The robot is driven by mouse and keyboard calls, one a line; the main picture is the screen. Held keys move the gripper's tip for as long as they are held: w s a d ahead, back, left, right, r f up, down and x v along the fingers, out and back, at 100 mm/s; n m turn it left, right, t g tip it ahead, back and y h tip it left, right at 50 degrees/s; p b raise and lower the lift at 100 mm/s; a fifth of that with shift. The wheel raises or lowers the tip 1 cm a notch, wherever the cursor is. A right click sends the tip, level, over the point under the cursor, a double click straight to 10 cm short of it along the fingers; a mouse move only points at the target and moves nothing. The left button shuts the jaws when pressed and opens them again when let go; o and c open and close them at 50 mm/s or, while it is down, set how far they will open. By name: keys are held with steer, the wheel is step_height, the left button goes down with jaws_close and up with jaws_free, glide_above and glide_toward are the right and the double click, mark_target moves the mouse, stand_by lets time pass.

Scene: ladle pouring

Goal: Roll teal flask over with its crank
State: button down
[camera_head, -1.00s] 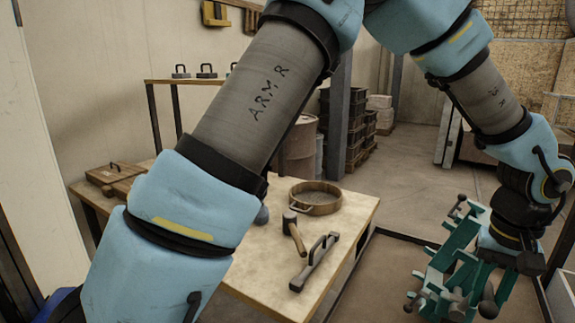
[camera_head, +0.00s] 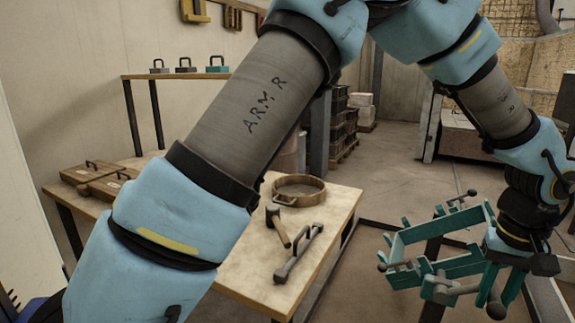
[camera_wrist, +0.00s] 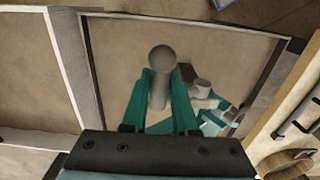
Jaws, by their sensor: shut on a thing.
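The teal flask (camera_head: 398,238) is an open rectangular frame at the lower right of the head view, tilted, with grey knobs and pegs on it. Part of it shows right of my fingers in the wrist view (camera_wrist: 212,122). My gripper (camera_head: 499,292) is at the flask's right side, pointing down, with teal fingers. It is shut on the grey crank handle (camera_wrist: 160,90), whose round knob end (camera_wrist: 161,57) sticks out past the fingertips in the wrist view. The crank's link to the frame is partly hidden by the gripper.
A workbench (camera_head: 335,205) stands left of the flask, with a round sieve (camera_head: 313,198), a mallet (camera_head: 277,226) and a grey handled bar (camera_head: 298,253). Wooden boxes (camera_head: 92,171) lie at its far left. Open floor lies behind the flask.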

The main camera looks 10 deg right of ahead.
steer(key=shift+s+d+f+b, duration=0.3)
steer(key=shift+f+b, duration=0.1)
steer(key=shift+f, duration=0.2)
steer(key=shift+s+d+f+b, duration=0.15)
steer(key=shift+d+f+b, duration=0.1)
steer(key=shift+f+b, duration=0.25)
steer(key=f, duration=0.1)
steer(key=b, duration=0.1)
steer(key=f, duration=0.1)
steer(key=shift+s+d+f+b, duration=0.2)
steer(key=shift+d+f+b, duration=0.05)
steer(key=shift+f+b, duration=0.1)
steer(key=shift+c, duration=2)
jaws_free()
step_height(320, 180, up, 7)
steer(key=s+a+p, duration=0.2)
steer(key=p, duration=0.2)
